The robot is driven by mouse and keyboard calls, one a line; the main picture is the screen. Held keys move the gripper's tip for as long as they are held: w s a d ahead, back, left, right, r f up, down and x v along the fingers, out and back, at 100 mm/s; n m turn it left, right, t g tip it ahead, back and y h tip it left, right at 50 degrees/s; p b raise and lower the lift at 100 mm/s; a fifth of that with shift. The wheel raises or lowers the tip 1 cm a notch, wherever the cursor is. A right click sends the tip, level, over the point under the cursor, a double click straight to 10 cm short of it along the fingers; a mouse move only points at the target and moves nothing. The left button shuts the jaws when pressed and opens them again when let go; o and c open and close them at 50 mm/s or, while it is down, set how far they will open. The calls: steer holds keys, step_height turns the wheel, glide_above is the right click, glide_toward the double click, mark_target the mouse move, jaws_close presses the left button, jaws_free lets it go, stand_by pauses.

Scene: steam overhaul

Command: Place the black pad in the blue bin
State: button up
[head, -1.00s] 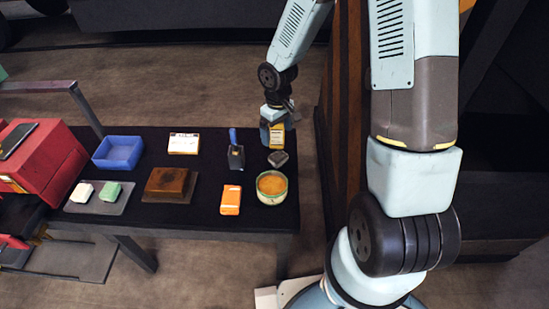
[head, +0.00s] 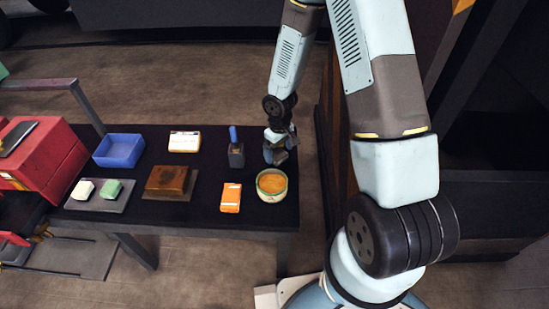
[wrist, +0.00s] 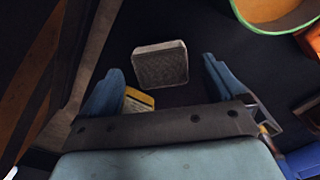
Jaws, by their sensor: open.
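The black pad (wrist: 160,64) looks dark grey and squarish in the wrist view, ahead of the palm and between the lines of my two fingers. My gripper (wrist: 162,78) is open, with one blue finger to each side and a visible gap to the pad. In the head view my gripper (head: 276,150) is low over the table's right end and largely hides the pad. The blue bin (head: 119,151) is an open tray at the back left of the table, far from my gripper. It looks empty.
A bowl with orange contents (head: 272,186) stands just in front of my gripper. An orange pack (head: 231,198), a blue-handled tool (head: 236,152), a white-labelled box (head: 184,141) and a brown block (head: 168,181) lie between. A yellow-labelled thing (wrist: 138,101) is beside one finger.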

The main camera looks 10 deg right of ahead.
mark_target(279, 153)
steer(key=shift+w+f, duration=0.1)
steer(key=shift+f, duration=1.4)
steer(key=shift+c, duration=0.2)
steer(key=c, duration=1.2)
